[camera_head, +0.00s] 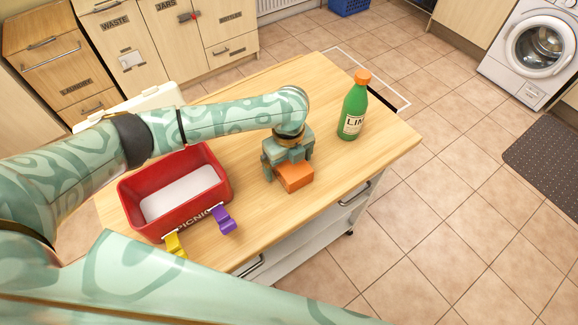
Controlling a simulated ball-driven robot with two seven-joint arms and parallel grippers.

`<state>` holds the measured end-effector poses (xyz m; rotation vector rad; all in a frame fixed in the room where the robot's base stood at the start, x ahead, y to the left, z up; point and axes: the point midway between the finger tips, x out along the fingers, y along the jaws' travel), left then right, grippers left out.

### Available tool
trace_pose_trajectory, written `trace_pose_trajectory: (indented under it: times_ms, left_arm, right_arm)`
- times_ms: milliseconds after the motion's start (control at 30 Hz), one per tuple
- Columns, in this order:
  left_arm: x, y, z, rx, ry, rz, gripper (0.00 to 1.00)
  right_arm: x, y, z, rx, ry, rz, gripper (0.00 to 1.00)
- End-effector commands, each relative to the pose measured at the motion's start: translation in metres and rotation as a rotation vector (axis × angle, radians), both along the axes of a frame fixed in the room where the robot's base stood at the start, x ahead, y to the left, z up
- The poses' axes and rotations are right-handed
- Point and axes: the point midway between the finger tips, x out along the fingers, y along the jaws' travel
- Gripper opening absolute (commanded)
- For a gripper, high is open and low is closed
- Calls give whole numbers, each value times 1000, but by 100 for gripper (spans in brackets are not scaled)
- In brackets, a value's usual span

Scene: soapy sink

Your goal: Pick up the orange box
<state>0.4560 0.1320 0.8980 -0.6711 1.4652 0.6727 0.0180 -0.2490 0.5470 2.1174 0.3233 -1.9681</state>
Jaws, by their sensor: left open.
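The orange box (294,178) lies on the wooden worktop near its front edge. My left gripper (286,172) is right over it, pointing down, with its fingers at the box's far side and its left side. The gripper hides the back part of the box. The jaws are open; I cannot tell whether the fingers touch the box. My right gripper is not in view, though a pale green arm crosses the bottom of the picture.
A green bottle (353,108) with an orange cap stands upright at the right. The worktop (375,152) between box and bottle is clear.

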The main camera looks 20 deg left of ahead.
Motion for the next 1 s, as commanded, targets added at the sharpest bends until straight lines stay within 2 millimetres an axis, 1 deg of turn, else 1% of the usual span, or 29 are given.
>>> trace_pose_trajectory:
  times_ms: [33,200,233,267,300,367,400,667,767,867,900,967,1000]
  left_arm:
    - [0,0,-4,0,0,0,94]
    - [0,0,-2,-1,-2,0,94]
    - [0,0,-2,-1,-2,0,88]
    - [0,0,-2,-1,-2,0,80]
    - [0,0,-2,-1,-2,0,69]
    - [0,0,-2,-1,-2,0,52]
    - [0,0,-2,-1,-2,0,41]
    - [1,0,-1,-1,-2,1,40]
    - [1,0,7,0,-4,0,40]
    - [2,0,26,-1,-6,1,40]
    - [2,0,36,-1,-6,0,40]
    - [-7,-9,50,-3,-4,-4,40]
    - [-13,-15,61,-2,-5,-6,40]
  right_arm:
    - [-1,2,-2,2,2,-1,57]
    - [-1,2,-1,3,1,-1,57]
    - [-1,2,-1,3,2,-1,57]
    - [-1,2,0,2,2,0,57]
    - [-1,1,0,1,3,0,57]
    - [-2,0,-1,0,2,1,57]
    - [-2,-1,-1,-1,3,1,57]
    - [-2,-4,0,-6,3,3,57]
    - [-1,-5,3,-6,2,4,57]
    - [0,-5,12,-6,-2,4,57]
    - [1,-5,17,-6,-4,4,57]
    - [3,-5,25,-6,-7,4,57]
    - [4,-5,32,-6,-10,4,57]
